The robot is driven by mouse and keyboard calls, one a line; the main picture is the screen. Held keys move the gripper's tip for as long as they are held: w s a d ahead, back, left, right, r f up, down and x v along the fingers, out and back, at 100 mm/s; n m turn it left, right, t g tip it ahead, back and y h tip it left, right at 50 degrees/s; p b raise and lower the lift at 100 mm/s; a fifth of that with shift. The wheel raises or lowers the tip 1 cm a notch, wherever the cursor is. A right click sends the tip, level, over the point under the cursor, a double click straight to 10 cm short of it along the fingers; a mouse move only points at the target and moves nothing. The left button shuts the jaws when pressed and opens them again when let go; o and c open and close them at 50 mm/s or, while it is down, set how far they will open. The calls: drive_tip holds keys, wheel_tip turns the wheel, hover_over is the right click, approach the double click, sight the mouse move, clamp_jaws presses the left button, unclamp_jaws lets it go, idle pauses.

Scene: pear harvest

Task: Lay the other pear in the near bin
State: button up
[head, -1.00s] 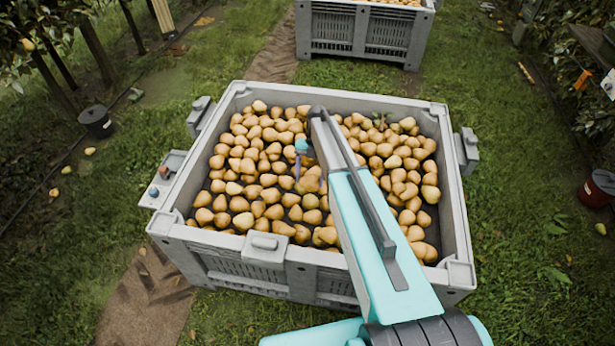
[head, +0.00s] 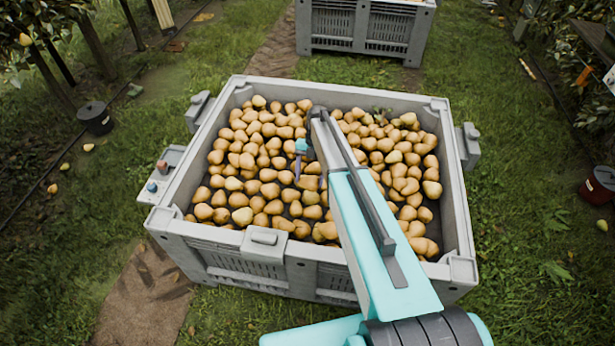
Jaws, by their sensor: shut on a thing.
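The near bin (head: 459,190) is a large grey plastic crate holding a broad layer of yellow-brown pears (head: 250,160). My arm reaches over its front wall from the lower right. My gripper (head: 298,170) is small in view, over the middle of the bin, pointing down among or just above the pears. Its purple finger shows left of my arm, below a cyan wrist part. It is shut on a pear, but the arm partly hides it and I cannot pick that pear out from those around it. Whether it touches the pears below cannot be told.
A second grey bin (head: 333,43) with pears stands behind on the grass. A dark bucket (head: 95,118) is at left and a red bucket (head: 598,186) at right. A few fallen pears (head: 53,188) lie at left. Trees line both sides.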

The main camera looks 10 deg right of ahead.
sight(310, 183)
drive_tip(key=shift+f+b, duration=0.9)
drive_tip(key=shift+f, duration=0.85)
drive_tip(key=shift+f+b, duration=1.35)
drive_tip(key=shift+f, duration=1.15)
idle(2.8)
drive_tip(key=o, duration=1.3)
drive_tip(key=shift+c, duration=0.2)
drive_tip(key=shift+r, duration=0.1)
